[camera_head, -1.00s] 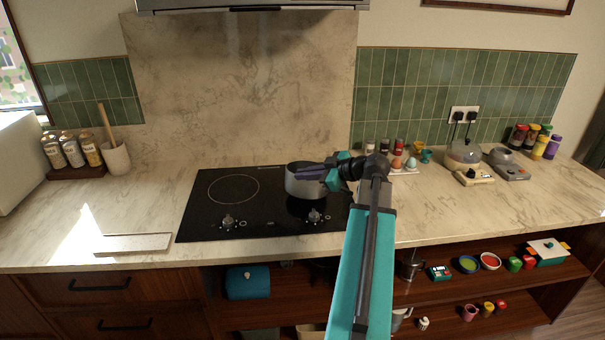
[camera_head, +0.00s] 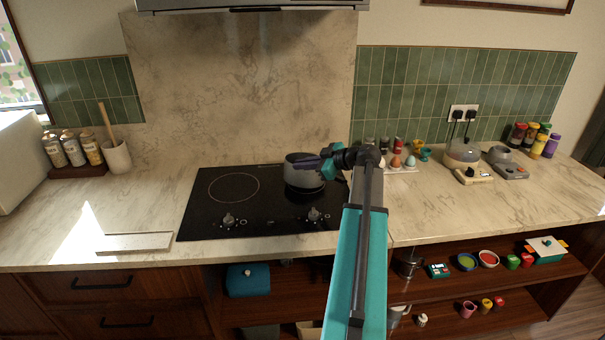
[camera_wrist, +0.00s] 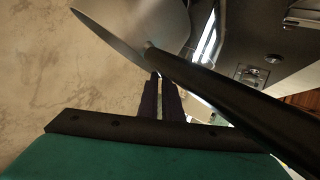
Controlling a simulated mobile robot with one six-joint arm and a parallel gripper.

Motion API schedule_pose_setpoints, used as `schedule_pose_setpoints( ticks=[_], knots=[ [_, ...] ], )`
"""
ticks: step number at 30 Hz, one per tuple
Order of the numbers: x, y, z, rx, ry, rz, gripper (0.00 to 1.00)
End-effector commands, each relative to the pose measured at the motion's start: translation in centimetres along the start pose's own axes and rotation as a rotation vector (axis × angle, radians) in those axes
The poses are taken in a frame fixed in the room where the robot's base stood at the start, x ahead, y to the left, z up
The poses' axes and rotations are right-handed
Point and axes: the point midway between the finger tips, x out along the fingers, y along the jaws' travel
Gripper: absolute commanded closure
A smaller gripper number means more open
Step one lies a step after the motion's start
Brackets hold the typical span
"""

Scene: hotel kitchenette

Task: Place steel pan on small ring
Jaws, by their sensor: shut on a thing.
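The steel pan (camera_head: 303,174) is upright over the right part of the black cooktop (camera_head: 262,218). A dark patch shows below it; whether it touches the glass I cannot tell. My gripper (camera_head: 327,164) is at the pan's right side, shut on its handle. The small ring is not clearly visible; the pan covers that part of the cooktop.
A larger ring (camera_head: 233,188) on the left of the cooktop is bare. Two knobs (camera_head: 229,220) (camera_head: 313,214) stand at the front. Egg cups and jars (camera_head: 398,160) are right of my gripper. A flat board (camera_head: 134,243) lies at the left front.

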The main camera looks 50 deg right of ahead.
Motion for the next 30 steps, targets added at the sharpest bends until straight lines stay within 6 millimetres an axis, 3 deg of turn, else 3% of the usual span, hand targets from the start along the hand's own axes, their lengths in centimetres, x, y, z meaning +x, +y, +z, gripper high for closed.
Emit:
schedule_pose_setpoints(
  ticks=[8, 20, 29, 30],
  knots=[
    [0.1, -0.1, 0.2, -0.001, 0.003, 0.002, 1.0],
    [1.3, -0.8, 2.7, -0.001, 0.003, 0.001, 1.0],
    [1.4, -0.9, 2.9, -0.002, 0.002, 0.002, 1.0],
    [1.4, -1.0, 3.1, 0.0, -0.001, -0.001, 0.92]
  ],
)
